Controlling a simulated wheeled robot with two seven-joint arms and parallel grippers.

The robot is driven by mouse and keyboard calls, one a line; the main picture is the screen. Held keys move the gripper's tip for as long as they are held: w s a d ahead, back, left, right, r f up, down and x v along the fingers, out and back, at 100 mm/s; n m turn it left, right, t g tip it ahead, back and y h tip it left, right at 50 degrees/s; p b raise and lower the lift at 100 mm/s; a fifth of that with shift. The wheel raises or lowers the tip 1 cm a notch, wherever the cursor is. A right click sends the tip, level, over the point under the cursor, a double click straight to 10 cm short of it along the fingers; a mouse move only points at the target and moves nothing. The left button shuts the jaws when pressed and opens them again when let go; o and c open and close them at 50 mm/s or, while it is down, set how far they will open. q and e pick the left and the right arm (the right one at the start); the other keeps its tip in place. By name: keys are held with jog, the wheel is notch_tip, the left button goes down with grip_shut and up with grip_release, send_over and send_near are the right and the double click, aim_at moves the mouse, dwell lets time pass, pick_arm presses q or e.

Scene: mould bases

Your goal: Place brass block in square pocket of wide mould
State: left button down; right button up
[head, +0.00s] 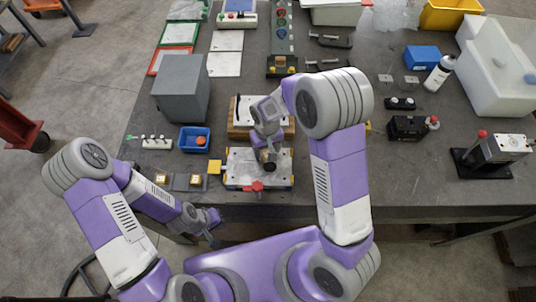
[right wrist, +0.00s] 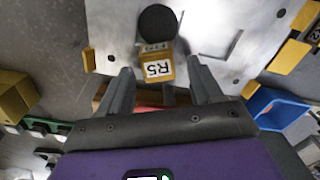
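The mould nearest the front edge (head: 240,157) is a pale metal plate with yellow corner tabs; it also fills the top of the right wrist view (right wrist: 225,25). My right gripper (head: 268,160) is above it. In the right wrist view its fingers (right wrist: 160,75) are apart, one each side of a yellow block labelled R5 (right wrist: 158,70), with gaps visible. A dark round shape (right wrist: 158,22) is beside the block. Two small brass-coloured pieces (head: 162,178) (head: 195,180) lie left of the mould. My left gripper (head: 212,226) is off the table's front edge.
A second mould on a wooden base (head: 236,131) stands behind the first. A blue bin (head: 184,146) with an orange item and a grey box (head: 180,90) are to the left. Black fixtures (head: 405,128) and a white container (head: 490,70) are at right.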

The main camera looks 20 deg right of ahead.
aim_at(266, 151)
grip_shut()
jog(key=shift+w, duration=0.1)
notch_tip(266, 151, up, 9)
jog(key=s+a+m+b, duration=0.1)
jog(key=a+m+b, duration=0.3)
jog(key=a, duration=0.3)
notch_tip(266, 151, down, 10)
jog(key=shift+s+d+r, duration=0.15)
jog(key=shift+r, duration=0.05)
dwell(0.5)
